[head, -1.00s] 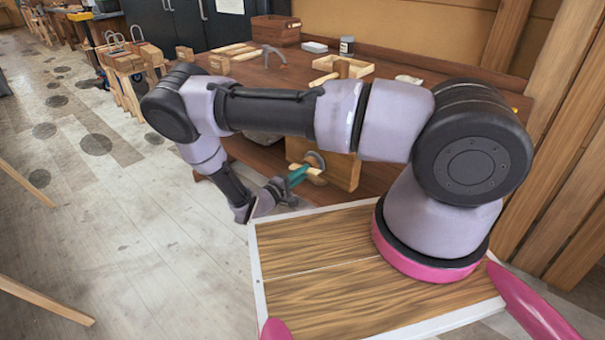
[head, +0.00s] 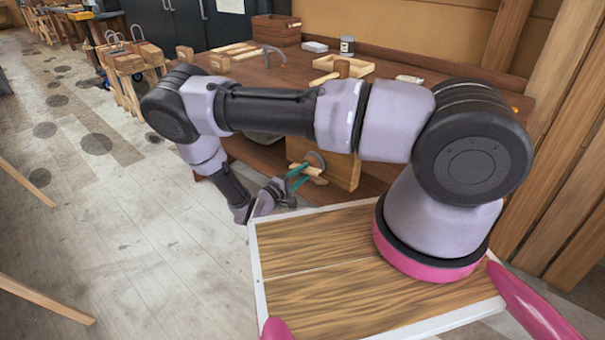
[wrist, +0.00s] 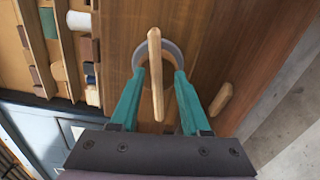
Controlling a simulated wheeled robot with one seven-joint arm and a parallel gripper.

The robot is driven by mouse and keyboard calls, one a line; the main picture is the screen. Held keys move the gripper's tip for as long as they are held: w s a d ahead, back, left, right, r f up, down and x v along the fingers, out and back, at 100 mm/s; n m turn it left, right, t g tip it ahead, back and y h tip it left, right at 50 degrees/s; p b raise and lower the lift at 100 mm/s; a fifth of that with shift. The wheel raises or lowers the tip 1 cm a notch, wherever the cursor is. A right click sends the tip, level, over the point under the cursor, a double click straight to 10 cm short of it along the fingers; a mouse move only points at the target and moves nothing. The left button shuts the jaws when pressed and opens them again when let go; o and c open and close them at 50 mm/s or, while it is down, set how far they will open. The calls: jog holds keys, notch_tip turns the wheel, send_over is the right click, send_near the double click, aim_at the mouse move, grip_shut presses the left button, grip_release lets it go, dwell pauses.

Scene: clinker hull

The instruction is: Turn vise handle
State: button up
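The vise's wooden jaw block (head: 340,171) stands at the front of the workbench in the head view. Its handle is a pale wooden bar (wrist: 156,75), which runs nearly upright in the wrist view, in front of a grey round hub (wrist: 172,50). In the head view the handle (head: 310,172) is partly covered by my fingers. My gripper (wrist: 160,74) is open, with one teal finger on each side of the bar and visible gaps between. It also shows at the vise in the head view (head: 300,177).
The workbench (head: 285,72) carries a hammer (head: 270,52), a shallow wooden tray (head: 355,67), a wooden box (head: 276,30) and a jar (head: 347,46). A wooden peg (wrist: 221,98) sticks out right of the handle.

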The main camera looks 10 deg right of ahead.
jog(key=shift+r, duration=0.1)
jog(key=v, duration=1)
jog(key=shift+s+a, duration=0.2)
jog(key=shift+a, duration=0.1)
jog(key=c, duration=0.5)
jog(key=r+m+g, duration=0.1)
jog(key=r+m, duration=0.1)
jog(key=w+d+r+m+g+y, duration=0.1)
jog(key=r+m+g, duration=0.1)
jog(key=r+m, duration=0.1)
jog(key=w+r+m+g, duration=0.1)
jog(key=r+m, duration=0.2)
jog(key=shift+w+d+r, duration=0.1)
jog(key=shift+w+d, duration=0.05)
jog(key=shift+d, duration=0.2)
grip_shut()
notch_tip(320, 180, up, 7)
jog(key=d+m+g+y, duration=0.1)
jog(key=m+g+y, duration=0.3)
jog(key=m, duration=0.6)
jog(key=t+y, duration=0.1)
send_near(315, 168)
jog(key=w+d, duration=0.2)
jog(key=d, duration=0.1)
jog(key=shift+s+d+f, duration=0.1)
jog(key=shift+d+f, duration=0.1)
jog(key=shift+f, duration=0.8)
jog(key=shift+s+d+f, duration=0.1)
jog(key=shift+d+f, duration=0.1)
jog(key=shift+f, duration=0.8)
